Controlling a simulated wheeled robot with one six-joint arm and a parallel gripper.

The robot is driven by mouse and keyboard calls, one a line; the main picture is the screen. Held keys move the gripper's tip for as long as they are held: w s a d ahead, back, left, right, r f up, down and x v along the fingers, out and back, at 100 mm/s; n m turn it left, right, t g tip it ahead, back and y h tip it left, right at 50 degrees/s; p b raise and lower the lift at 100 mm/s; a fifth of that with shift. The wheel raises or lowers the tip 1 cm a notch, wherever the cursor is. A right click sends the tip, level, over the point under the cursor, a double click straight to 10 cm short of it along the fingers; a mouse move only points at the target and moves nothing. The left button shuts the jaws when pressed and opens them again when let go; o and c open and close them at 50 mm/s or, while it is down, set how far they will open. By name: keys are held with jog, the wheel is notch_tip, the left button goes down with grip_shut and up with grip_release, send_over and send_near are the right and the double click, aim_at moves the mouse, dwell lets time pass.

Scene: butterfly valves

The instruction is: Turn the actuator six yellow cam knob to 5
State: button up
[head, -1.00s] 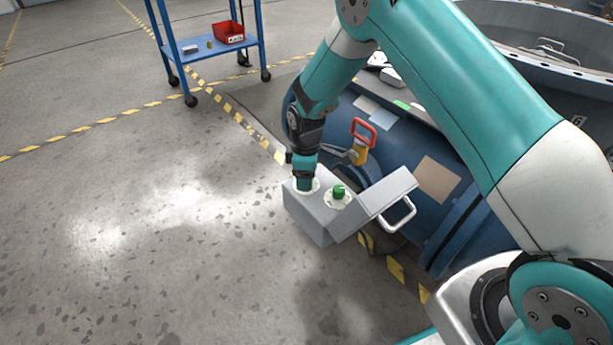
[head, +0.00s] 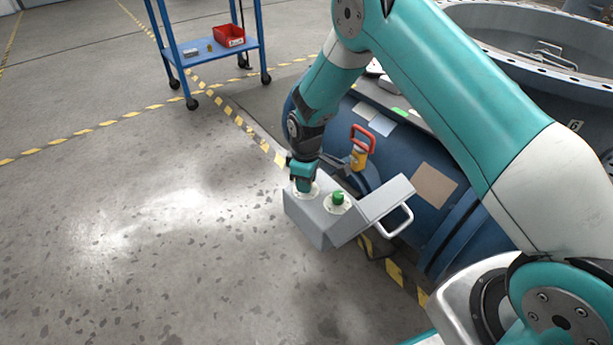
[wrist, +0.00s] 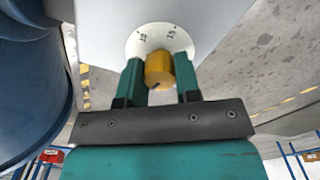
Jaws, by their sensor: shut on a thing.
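The actuator box (head: 318,222) is grey with an open lid (head: 385,198) at its right. The yellow cam knob (wrist: 159,73) sits on a round white dial (wrist: 160,38) in the wrist view. The numbers 10 and 15 show on the dial past the knob; the rest is hidden by my gripper. My gripper (wrist: 159,70) has one finger on each side of the knob and is shut on it. In the head view my gripper (head: 303,184) stands over the left dial and hides the yellow knob. A green knob (head: 338,198) stands on the dial to the right.
A blue pipe body (head: 400,150) lies behind the box. A red-handled yellow fitting (head: 361,140) rises close to the right of my wrist. A blue cart (head: 213,50) stands at the back. The floor (head: 150,230) left of the box is open.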

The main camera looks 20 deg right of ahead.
jog(key=m+p, duration=0.3)
jog(key=m, duration=0.2)
jog(key=shift+r+m, duration=0.15)
jog(key=shift+m, duration=0.15)
jog(key=shift+m+p, duration=1)
jog(key=shift+m, duration=1)
jog(key=o, duration=0.9)
notch_tip(320, 180, up, 17)
jog(key=p, duration=0.4)
jog(key=shift+r, duration=0.15)
